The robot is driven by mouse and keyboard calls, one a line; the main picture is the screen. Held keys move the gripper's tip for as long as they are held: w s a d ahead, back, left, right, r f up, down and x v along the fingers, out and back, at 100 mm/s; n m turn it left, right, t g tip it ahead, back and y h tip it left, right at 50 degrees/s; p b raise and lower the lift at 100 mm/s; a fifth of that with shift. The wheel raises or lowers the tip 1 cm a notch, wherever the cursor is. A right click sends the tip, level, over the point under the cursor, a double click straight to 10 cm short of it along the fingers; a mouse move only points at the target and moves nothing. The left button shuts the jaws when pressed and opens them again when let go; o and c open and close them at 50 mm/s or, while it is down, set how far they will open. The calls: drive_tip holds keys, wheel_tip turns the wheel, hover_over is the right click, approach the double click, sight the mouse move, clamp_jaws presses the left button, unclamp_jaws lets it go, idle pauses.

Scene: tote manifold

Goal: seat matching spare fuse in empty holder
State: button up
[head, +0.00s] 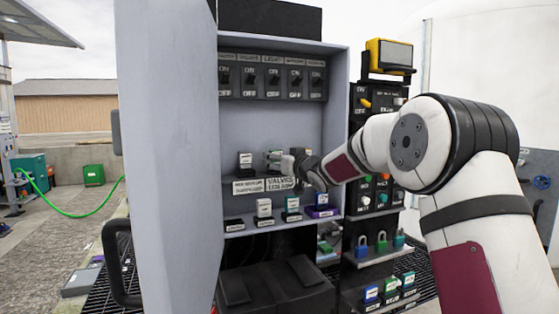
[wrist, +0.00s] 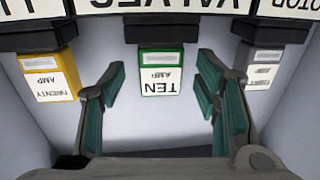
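In the wrist view, my gripper (wrist: 160,98) is open, with a teal finger pad on each side. A green fuse (wrist: 160,70) reading TEN AMP, upside down, sits against a black holder below the VALVES label, between and just beyond the fingertips, with gaps to both. A yellow TWENTY AMP fuse (wrist: 55,76) is at left and a grey-white fuse (wrist: 261,70) at right, each at its own black holder. In the head view, my gripper (head: 284,161) is inside the cabinet and covers part of that row.
The open cabinet door (head: 168,150) stands at left. A row of switches (head: 272,77) is above the fuses, and a VALVES sign (head: 281,184) is below. A control panel (head: 378,150) and padlocks (head: 381,243) are at right.

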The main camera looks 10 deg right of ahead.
drive_tip(key=s+d+f+m+g+h, duration=0.1)
drive_tip(key=s+d+g+h, duration=0.15)
drive_tip(key=s, duration=1.25)
drive_tip(key=s+d+f+m+g+h, duration=0.1)
drive_tip(key=s+m+g+h, duration=0.2)
drive_tip(key=s, duration=1.2)
drive_tip(key=s+a+f+g, duration=0.1)
drive_tip(key=s+f+g, duration=0.1)
drive_tip(key=s, duration=0.7)
drive_tip(key=s+a+f+g, duration=0.1)
drive_tip(key=s+f+g, duration=0.1)
drive_tip(key=s+f, duration=0.3)
drive_tip(key=s+a+f+n+g+y, duration=0.1)
drive_tip(key=s+f, duration=0.3)
drive_tip(key=s, duration=0.8)
drive_tip(key=shift+s+a+g, duration=0.4)
drive_tip(key=shift+a+g, duration=0.2)
drive_tip(key=shift+g, duration=0.05)
